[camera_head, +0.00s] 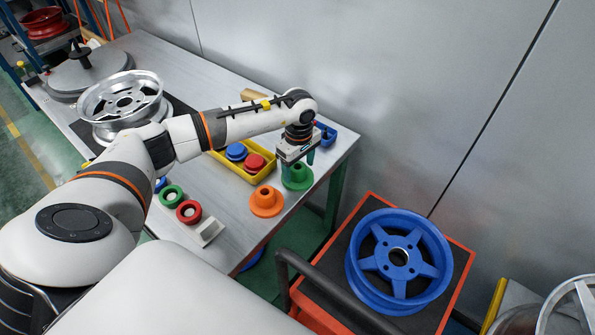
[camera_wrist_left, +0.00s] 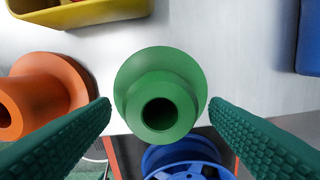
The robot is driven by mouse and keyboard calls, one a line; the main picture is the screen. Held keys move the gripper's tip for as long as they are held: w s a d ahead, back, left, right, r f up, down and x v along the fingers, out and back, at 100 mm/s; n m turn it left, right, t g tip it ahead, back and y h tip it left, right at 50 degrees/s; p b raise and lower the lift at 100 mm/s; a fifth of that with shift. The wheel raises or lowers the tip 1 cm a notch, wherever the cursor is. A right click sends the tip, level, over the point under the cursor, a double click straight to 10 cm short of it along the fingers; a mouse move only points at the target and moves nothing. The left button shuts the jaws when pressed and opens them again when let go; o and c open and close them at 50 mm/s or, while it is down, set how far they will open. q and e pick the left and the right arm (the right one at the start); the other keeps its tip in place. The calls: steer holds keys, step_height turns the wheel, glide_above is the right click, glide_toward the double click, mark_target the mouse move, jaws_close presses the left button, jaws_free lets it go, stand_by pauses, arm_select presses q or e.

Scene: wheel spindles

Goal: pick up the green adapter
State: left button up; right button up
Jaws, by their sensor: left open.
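The green adapter (camera_head: 297,179) stands on the table near its right end in the head view. It is a flanged cone with a round hole, seen from above in the left wrist view (camera_wrist_left: 160,95). My left gripper (camera_head: 296,160) is just above the adapter, pointing down. In the left wrist view its two green ridged fingers (camera_wrist_left: 160,112) are apart, one on each side of the adapter, with visible gaps. Nothing is held. My right gripper is not in view.
An orange adapter (camera_head: 266,201) stands close to the left. A yellow tray (camera_head: 227,163) holds blue and red pieces. A blue bin (camera_head: 327,134) is behind. A blue wheel (camera_head: 399,262) lies on a cart beyond the table edge. A silver wheel (camera_head: 121,98) lies at the far left.

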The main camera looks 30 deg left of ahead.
arm_select(q)
steer(key=shift+f, duration=0.75)
steer(key=c, duration=1.1)
steer(key=shift+r, duration=0.1)
